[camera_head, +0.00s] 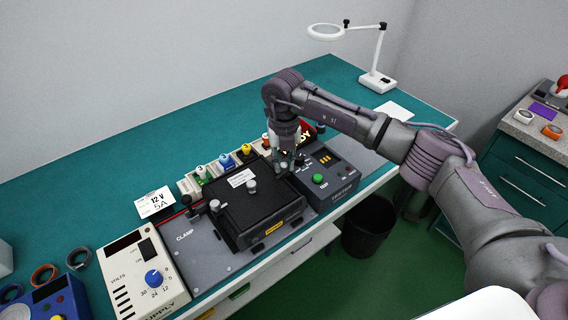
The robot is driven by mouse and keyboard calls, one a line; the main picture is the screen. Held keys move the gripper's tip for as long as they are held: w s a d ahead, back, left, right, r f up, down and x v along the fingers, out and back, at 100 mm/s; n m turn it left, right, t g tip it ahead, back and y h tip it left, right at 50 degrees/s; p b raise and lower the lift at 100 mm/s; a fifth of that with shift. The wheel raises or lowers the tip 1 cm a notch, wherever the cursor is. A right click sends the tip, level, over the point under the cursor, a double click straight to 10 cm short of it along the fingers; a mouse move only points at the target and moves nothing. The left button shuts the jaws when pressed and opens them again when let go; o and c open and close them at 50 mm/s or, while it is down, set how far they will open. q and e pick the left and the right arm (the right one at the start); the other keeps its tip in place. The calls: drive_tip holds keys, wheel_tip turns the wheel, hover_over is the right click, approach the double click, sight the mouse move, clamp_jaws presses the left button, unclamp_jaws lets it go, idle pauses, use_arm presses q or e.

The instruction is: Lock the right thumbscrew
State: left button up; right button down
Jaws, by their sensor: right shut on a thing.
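The black clamp fixture (259,215) lies on the grey plate marked CLAMP (197,253) on the teal bench. A light knob (251,186) stands on its top, and a thumbscrew (214,205) shows at its left side. My right gripper (285,168) points down at the fixture's right end, beside the tester, and is shut on what seems to be the right thumbscrew. The fingers and arm hide most of that thumbscrew, so its turn position cannot be told. My left gripper is out of view.
The tester box (328,181) with a green button stands close right of the gripper. A power supply (135,278) is at the left. A magnifier lamp (378,80) stands far right. The back left bench is clear.

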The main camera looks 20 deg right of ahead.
sight(284, 165)
drive_tip(key=shift+m, duration=1.1)
drive_tip(key=c, duration=1)
unclamp_jaws()
drive_tip(key=shift+r, duration=0.35)
wheel_tip(284, 165, up, 11)
drive_tip(key=shift+r, duration=0.2)
